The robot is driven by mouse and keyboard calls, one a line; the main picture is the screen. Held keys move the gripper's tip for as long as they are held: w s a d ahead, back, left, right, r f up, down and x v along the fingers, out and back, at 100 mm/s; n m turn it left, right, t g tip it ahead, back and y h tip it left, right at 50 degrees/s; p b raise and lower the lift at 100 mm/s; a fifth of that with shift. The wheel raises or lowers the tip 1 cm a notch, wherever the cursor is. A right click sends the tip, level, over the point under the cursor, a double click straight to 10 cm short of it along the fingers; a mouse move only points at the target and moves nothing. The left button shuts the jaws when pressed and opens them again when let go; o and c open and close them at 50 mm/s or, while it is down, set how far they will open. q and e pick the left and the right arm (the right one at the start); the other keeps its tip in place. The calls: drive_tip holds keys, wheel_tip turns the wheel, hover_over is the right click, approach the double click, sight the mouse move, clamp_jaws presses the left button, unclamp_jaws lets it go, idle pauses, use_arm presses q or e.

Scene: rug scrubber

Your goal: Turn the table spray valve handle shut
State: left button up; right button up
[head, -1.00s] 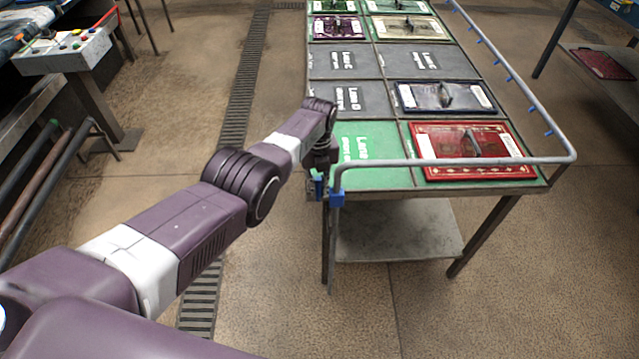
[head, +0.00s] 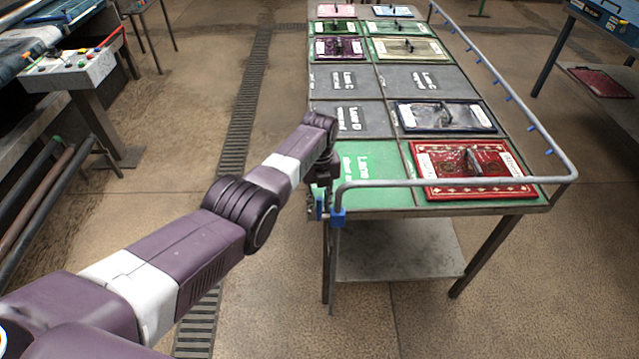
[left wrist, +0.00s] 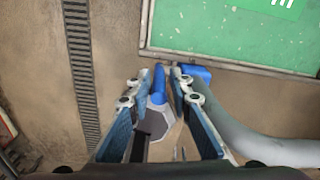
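The blue valve handle (head: 319,209) is at the near left corner of the spray table (head: 480,209), beside the blue valve body (head: 338,217) on the grey pipe. In the left wrist view the handle (left wrist: 158,84) stands between the two fingers of my left gripper (left wrist: 158,76), roughly in line with them. The fingers are apart, with narrow gaps beside the handle; I cannot tell whether either touches it. The valve body (left wrist: 196,72) is just right of the right fingertip. In the head view my left gripper is small and partly hidden by its wrist. My right gripper is not in view.
The grey spray pipe (head: 450,182) runs across the table's near end and along its right side. A red framed rug piece (head: 500,188) lies near the pipe. A control panel (head: 75,68) stands at the left. A floor drain (head: 240,110) runs left of the table; the floor there is clear.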

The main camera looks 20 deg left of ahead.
use_arm(q)
wheel_tip(320, 180, up, 10)
drive_tip(key=shift+r, duration=0.15)
idle(0.3)
idle(0.4)
